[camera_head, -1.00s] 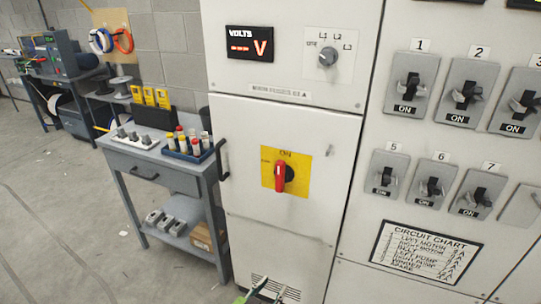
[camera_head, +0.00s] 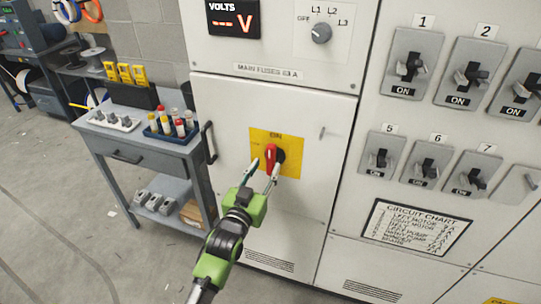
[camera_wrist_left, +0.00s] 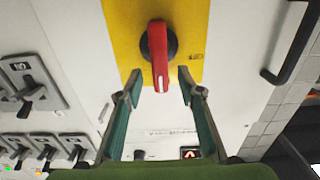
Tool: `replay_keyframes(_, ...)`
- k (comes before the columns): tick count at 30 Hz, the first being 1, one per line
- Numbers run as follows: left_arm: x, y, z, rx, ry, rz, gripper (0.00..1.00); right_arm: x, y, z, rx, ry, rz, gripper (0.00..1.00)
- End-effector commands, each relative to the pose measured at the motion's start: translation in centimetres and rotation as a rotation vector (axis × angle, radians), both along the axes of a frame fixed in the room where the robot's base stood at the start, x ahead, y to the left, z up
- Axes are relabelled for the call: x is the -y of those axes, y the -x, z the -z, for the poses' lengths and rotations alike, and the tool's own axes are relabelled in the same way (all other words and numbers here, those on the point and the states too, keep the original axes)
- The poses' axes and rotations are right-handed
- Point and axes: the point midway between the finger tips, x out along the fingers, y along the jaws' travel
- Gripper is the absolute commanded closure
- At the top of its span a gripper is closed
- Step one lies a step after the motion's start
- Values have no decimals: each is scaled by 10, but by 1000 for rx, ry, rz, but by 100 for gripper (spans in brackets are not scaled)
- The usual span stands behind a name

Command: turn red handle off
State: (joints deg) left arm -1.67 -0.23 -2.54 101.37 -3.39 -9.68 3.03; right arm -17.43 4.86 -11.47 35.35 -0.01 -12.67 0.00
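The red handle (camera_head: 271,158) is a rotary handle on a black hub, mounted on a yellow plate (camera_head: 292,168) on the white cabinet door. It stands roughly upright, near the word ON at the plate's top. In the left wrist view the red handle (camera_wrist_left: 158,55) shows close up. My left gripper (camera_head: 263,174) is in front of the plate, its green arm coming from below. In the left wrist view its fingers (camera_wrist_left: 159,82) are apart, one on either side of the handle's end, with gaps visible. Whether they reach the handle's depth is unclear. My right gripper is out of view.
A black door pull (camera_head: 209,143) is at the door's left edge. A volts display (camera_head: 233,18) and rotary selector (camera_head: 321,33) are above. Several breaker switches (camera_head: 410,65) are at right.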

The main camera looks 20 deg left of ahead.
Motion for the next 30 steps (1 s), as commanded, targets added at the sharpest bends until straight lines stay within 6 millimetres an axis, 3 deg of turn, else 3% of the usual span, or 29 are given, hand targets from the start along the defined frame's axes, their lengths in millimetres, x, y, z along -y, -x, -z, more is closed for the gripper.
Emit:
replay_keyframes(3, 1, -21, -2, 0, 0, 0, 65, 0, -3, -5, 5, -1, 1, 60)
replay_keyframes(9, 2, -45, 0, 0, 1, 0, 65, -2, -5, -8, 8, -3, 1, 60)
replay_keyframes(23, 2, -55, 0, 0, 0, 0, 65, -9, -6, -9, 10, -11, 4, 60)
replay_keyframes(27, 2, -54, 0, 0, 0, 0, 99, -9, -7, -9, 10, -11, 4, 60)
replay_keyframes(30, 2, -54, 1, -2, 0, 0, 100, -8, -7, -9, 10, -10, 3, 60)
